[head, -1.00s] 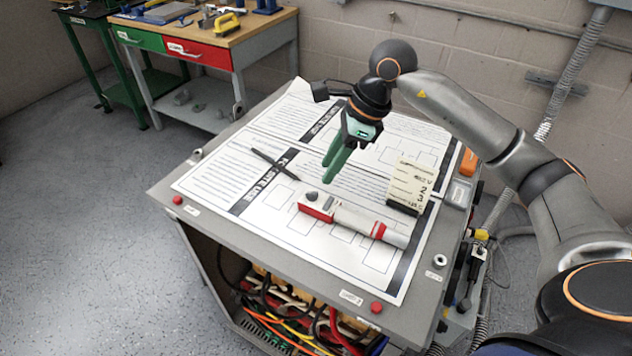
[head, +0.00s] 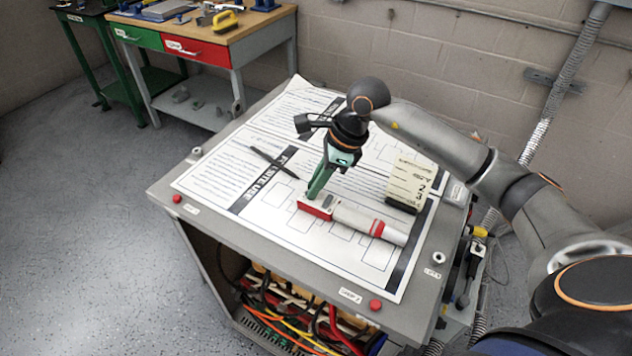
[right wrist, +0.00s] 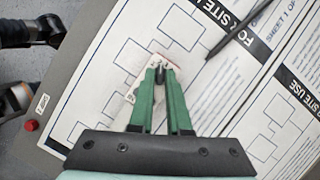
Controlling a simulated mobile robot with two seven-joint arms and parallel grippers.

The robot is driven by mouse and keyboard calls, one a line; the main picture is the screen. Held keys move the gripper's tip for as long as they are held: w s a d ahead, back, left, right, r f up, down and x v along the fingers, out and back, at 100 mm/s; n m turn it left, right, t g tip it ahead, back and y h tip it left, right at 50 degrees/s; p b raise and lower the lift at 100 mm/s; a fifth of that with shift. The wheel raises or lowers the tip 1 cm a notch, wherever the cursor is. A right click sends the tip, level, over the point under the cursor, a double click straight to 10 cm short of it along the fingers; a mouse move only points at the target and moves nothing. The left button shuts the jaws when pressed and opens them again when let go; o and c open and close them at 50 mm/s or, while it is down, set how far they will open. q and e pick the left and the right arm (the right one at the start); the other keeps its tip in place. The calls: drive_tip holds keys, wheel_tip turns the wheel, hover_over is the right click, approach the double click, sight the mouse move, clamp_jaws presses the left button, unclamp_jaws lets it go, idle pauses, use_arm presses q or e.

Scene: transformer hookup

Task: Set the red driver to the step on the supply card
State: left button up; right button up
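The red driver lies on the printed sheet near the front of the bench, with a red head (head: 316,209) and a white barrel with a red band (head: 358,222). My right gripper (head: 311,196) points down at the head's top. In the right wrist view its green fingers (right wrist: 160,72) stand on both sides of a small dark knob (right wrist: 159,76) and look closed on it. The fingers hide part of the head, and the knob's setting is not readable. The cream supply card (head: 416,178) stands tilted in a dark base to the right; its large marking seems to include a 2. My left gripper is not in view.
A black pen (head: 273,162) lies on the sheet (head: 262,228) left of the driver. Red buttons sit at the bench's front corners, one at the right (head: 376,306). Cables fill the shelf below. A workbench (head: 205,35) stands at the back left.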

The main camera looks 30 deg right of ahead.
clamp_jaws()
drive_tip(key=shift+m, duration=0.3)
drive_tip(key=shift+s+a+m+t+h+b, duration=0.1)
drive_tip(key=shift+m+t+h+b, duration=0.3)
drive_tip(key=shift+m+b, duration=0.55)
drive_tip(key=shift+a+m+t+h+b, duration=0.1)
drive_tip(key=shift+m+t+h+b, duration=0.3)
drive_tip(key=shift+m, duration=1.25)
drive_tip(key=shift+o, duration=2.2)
unclamp_jaws()
